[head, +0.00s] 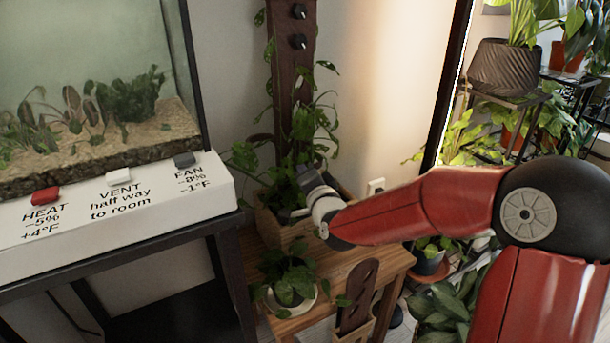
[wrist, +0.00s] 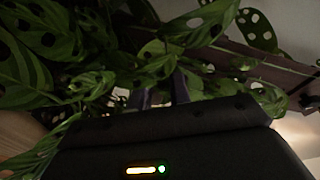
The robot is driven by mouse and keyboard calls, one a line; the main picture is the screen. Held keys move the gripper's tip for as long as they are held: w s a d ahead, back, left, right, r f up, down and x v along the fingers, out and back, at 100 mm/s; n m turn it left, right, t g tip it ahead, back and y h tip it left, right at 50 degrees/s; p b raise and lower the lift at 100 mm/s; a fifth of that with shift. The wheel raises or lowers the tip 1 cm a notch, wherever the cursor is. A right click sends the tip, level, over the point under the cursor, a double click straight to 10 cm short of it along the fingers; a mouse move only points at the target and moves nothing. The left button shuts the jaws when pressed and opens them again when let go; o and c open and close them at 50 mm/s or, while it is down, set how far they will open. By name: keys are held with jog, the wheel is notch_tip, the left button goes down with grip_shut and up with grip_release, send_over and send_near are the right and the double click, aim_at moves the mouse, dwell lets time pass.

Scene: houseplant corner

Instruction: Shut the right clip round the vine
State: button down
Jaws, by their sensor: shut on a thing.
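A vine with holed green leaves (head: 305,122) climbs a dark wooden board (head: 290,75) out of a wooden planter box (head: 280,232). My gripper (head: 303,172) is low at the board's foot, among the leaves. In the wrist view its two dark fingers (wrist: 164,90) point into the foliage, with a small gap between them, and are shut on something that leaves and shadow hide. The vine's leaves (wrist: 160,62) hang just beyond and around the fingertips. I cannot make out the right clip or whether it is round the vine. The board (wrist: 235,57) slants across the right of the wrist view.
Two dark knobs (head: 299,41) sit high on the board. A small potted plant (head: 290,280) and a wooden holder (head: 354,318) are at the front of the wooden table (head: 390,262). A glass tank (head: 100,60) on a labelled white base (head: 120,215) stands left.

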jog(key=c, duration=1.3)
grip_release()
jog(key=v, duration=0.7)
jog(key=shift+s+d, duration=0.15)
jog(key=shift+s, duration=0.2)
